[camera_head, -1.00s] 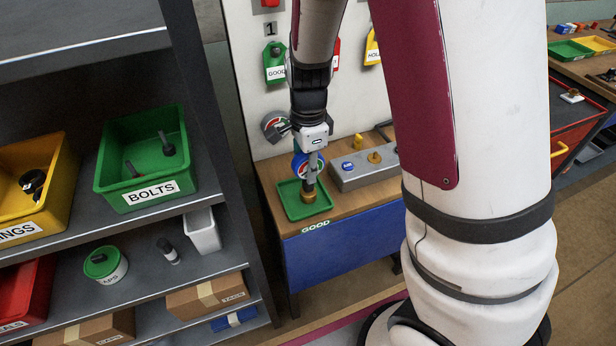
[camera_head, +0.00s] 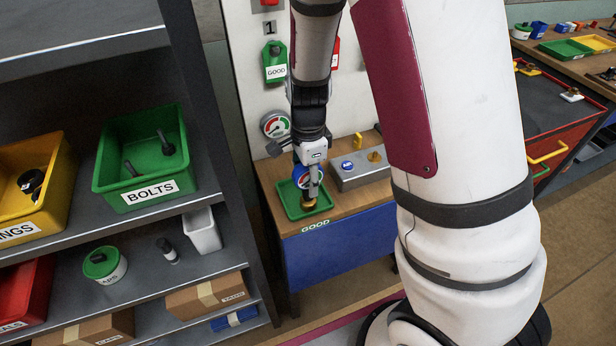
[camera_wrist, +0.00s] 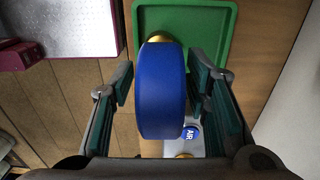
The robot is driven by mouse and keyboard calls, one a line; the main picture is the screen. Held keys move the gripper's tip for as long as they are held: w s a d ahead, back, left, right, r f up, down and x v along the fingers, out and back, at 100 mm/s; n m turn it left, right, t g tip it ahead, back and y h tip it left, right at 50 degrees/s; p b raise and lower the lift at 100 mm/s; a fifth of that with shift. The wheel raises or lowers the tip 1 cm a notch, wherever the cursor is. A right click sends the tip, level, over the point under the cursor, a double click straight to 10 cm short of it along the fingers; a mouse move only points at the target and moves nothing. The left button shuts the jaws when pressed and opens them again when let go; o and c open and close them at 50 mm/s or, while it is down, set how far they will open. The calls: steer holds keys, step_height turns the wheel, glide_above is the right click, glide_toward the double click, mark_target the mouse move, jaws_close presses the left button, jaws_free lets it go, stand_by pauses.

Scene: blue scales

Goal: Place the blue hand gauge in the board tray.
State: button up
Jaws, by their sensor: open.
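The blue hand gauge (camera_head: 305,180) has a round dial and a brass end. It is upright over the green tray (camera_head: 282,203) on the wooden bench, with its brass end low inside the tray's outline. I cannot tell for sure whether it touches the tray floor. My gripper (camera_head: 312,180) points down around the gauge. In the wrist view, the gauge's blue rim (camera_wrist: 160,90) is between the open fingers of my gripper (camera_wrist: 160,88), with a gap at the left finger and the right finger very close. The tray (camera_wrist: 228,40) shows beyond it.
A grey block (camera_head: 360,180) with a blue button and a brass knob sits right of the tray. A wall gauge (camera_head: 275,125) and hanging tags are on the board behind. A dark shelf (camera_head: 232,180) with bins stands to the left.

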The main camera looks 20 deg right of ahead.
steer(key=shift+r, duration=0.1)
step_height(320, 180, up, 12)
steer(key=shift+r+p, duration=0.1)
steer(key=shift+p, duration=0.3)
steer(key=s+r+n+t, duration=0.5)
steer(key=s+r+n, duration=1)
steer(key=s+n, duration=0.3)
steer(key=shift+s+r, duration=0.2)
steer(key=shift+s, duration=0.2)
steer(key=shift+d, duration=0.1)
